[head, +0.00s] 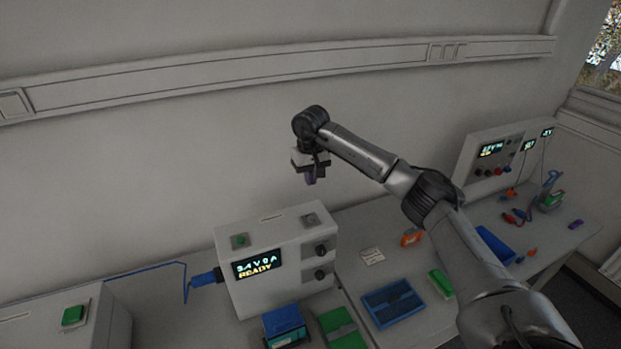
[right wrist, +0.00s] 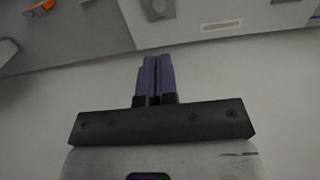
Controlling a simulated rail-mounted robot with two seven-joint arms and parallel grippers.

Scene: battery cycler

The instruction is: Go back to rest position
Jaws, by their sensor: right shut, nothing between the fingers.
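My right arm reaches in from the lower right of the head view. Its gripper (head: 311,178) hangs in the air above and behind the grey cycler box (head: 285,285), pointing down, apart from anything. In the right wrist view the two purple fingers (right wrist: 154,78) are pressed together with nothing between them. The cycler box's display (head: 257,263) is lit and reads READY on its lower line. My left gripper does not show in either view.
On the bench are a blue battery block (head: 285,325), a green block (head: 342,330), a blue tray (head: 392,302) and a green item (head: 441,284). A second instrument (head: 492,152) stands at the right. A blue cable (head: 150,268) runs at the left. The air around the gripper is free.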

